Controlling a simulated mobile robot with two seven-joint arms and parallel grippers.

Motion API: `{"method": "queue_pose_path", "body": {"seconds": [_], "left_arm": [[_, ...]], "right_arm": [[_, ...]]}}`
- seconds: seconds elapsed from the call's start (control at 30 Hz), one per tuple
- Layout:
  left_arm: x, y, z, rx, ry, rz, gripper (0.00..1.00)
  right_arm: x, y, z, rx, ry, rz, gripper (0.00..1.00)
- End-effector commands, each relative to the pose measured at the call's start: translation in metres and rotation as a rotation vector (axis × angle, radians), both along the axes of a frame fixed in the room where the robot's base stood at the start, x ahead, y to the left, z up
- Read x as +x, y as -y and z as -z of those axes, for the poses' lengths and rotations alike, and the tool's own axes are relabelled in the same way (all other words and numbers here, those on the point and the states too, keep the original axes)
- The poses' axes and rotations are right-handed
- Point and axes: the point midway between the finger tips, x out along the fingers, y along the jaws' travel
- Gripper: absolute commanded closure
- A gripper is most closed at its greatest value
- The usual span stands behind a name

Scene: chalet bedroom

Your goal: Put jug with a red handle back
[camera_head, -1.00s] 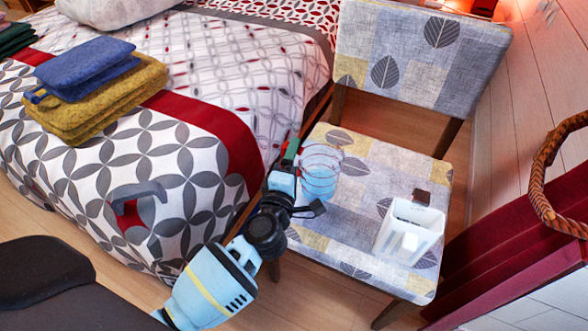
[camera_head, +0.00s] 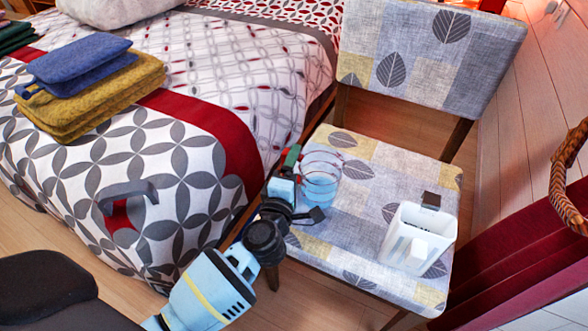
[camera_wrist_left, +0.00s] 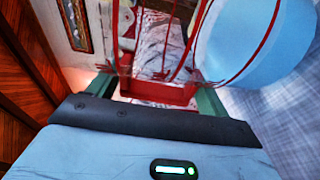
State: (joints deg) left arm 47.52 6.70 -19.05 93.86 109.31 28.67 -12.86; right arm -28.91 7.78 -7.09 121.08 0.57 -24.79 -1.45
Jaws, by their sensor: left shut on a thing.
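The jug with a red handle is a clear round vessel (camera_head: 320,180) with thin red lines and a pale blue lower part. In the head view it appears over the left part of the chair seat; I cannot tell whether it touches the seat. My left gripper (camera_head: 288,171) is at the jug's left side, shut on its red handle. In the left wrist view the red handle (camera_wrist_left: 158,92) is between the green fingers (camera_wrist_left: 155,98), with the pale blue body (camera_wrist_left: 240,45) at the upper right. My right gripper is not in view.
The patterned chair seat (camera_head: 365,215) has a white open container (camera_head: 418,238) at its front right. The bed (camera_head: 190,150) is on the left, with folded blue and yellow textiles (camera_head: 95,95). A woven handle (camera_head: 568,185) is at the right edge. Much of the seat is clear.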

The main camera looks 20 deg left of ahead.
Motion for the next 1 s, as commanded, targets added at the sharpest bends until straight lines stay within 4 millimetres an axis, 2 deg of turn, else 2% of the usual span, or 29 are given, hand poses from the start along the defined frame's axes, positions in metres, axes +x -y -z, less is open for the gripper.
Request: {"method": "queue_pose_path", "body": {"seconds": [0.07,0.1,0.23,0.57,0.77,1.0], "left_arm": [[0.000,0.000,0.002,-0.002,0.001,0.000,0.71],[0.000,0.000,0.003,-0.001,-0.001,0.000,0.17],[0.000,0.000,0.003,-0.001,-0.001,0.000,0.00],[-0.001,0.000,-0.003,0.001,0.000,0.000,0.00],[-0.029,0.005,-0.002,0.000,-0.003,0.000,0.00],[-0.076,0.011,-0.001,-0.001,-0.004,-0.001,0.00]], "right_arm": [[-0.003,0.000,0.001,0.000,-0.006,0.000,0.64],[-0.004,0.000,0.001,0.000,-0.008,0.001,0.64],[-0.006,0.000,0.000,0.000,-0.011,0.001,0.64],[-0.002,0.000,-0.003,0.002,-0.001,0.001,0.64],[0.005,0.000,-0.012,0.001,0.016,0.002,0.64],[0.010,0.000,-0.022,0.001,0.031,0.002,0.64]]}}
